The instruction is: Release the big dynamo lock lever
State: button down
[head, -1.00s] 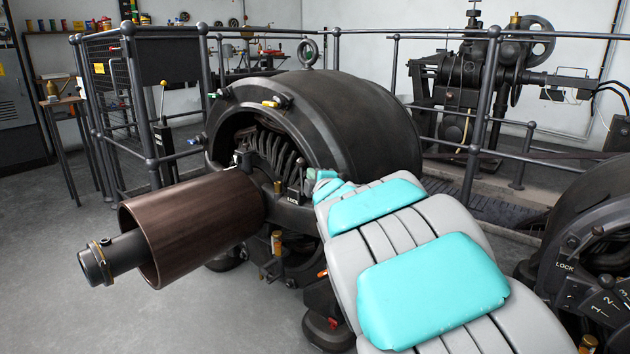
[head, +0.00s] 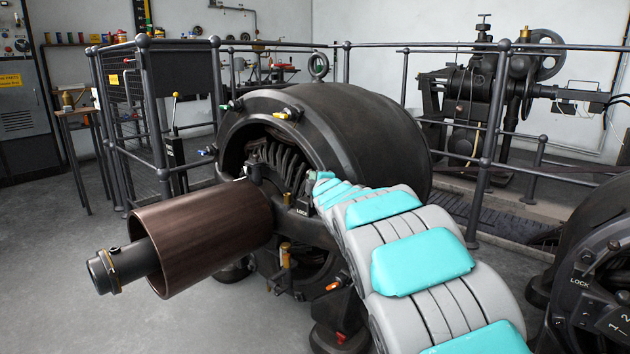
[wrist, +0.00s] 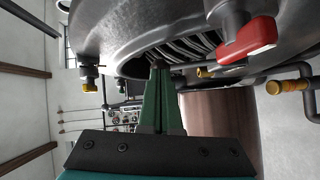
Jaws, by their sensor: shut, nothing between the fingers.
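The big dynamo (head: 350,125) is a dark rounded machine with a brown pulley (head: 205,235) on its shaft. A LOCK label (head: 302,211) is on its near face, with a small dark lever (head: 287,200) beside it. My arm reaches to the right side of that face; in the head view my fingertips are too small to make out. In the wrist view my gripper (wrist: 160,68) has its green fingers shut and empty, pointing at the dynamo's rim opening. A red handle (wrist: 250,42) with a pale end is to their right, apart from them. I cannot tell whether it is the lock lever.
Yellow-tipped fittings (wrist: 90,87) sit on the casing around the fingers. A second dynamo (head: 600,260) with its own LOCK label stands at the right. Dark railings (head: 488,150) run behind. The floor at the left (head: 60,270) is clear.

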jog(key=w+p, duration=0.1)
jog(key=p, duration=0.3)
jog(key=d+m+g+p, duration=0.1)
jog(key=p, duration=0.3)
jog(key=shift+w+d+r+m, duration=0.15)
jog(key=shift+w+r+m, duration=0.15)
jog(key=shift+w, duration=0.05)
jog(key=shift+f, duration=0.15)
